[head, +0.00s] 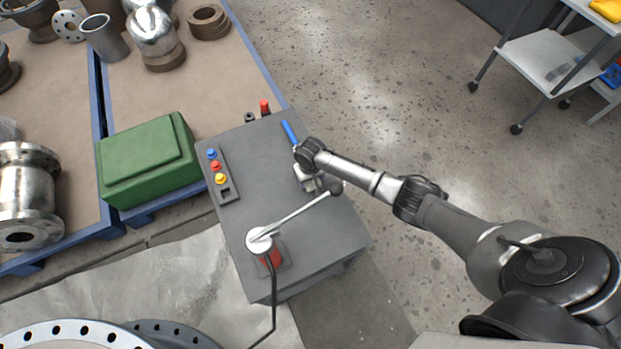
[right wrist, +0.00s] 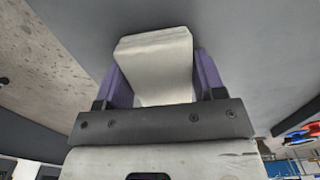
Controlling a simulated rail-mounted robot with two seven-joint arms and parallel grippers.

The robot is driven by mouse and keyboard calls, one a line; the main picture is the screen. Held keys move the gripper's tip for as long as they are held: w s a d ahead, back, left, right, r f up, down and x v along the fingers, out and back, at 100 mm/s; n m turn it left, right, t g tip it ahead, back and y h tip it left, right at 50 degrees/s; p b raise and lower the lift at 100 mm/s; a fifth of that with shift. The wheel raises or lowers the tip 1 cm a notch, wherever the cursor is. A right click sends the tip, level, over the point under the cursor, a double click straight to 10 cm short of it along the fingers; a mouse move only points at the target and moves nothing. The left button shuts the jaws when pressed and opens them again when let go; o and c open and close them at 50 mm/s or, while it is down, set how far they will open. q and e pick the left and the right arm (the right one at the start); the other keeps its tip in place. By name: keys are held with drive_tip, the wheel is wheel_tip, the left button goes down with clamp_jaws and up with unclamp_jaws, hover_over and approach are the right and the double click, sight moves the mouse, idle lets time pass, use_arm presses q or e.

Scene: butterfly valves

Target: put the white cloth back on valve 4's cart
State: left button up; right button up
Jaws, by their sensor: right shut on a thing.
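The white cloth (right wrist: 155,58) shows in the right wrist view as a pale folded piece between the two purple fingers of my right gripper (right wrist: 157,82). The gripper is shut on it. In the head view my right gripper (head: 308,180) is over the right side of a grey cabinet top (head: 270,170), partly hidden by my own wrist. From these views I cannot tell whether the cloth touches that top. I see no number that marks valve 4 or its cart. My left gripper is not in view.
A lever (head: 292,217) on a red base crosses the cabinet top close to my right gripper. A button strip (head: 222,178), a blue-handled tool (head: 289,132) and a red item (head: 264,107) are nearby. A wheeled shelf cart (head: 540,62) stands at upper right, with open floor between.

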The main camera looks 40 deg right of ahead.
drive_tip(key=shift+f, duration=0.1)
drive_tip(key=o, duration=0.9)
drive_tip(key=shift+c, duration=0.2)
drive_tip(key=shift+r, duration=0.35)
wheel_tip(320, 180, up, 12)
drive_tip(key=p, duration=0.3)
drive_tip(key=shift+f+p, duration=0.2)
drive_tip(key=shift+p, duration=0.2)
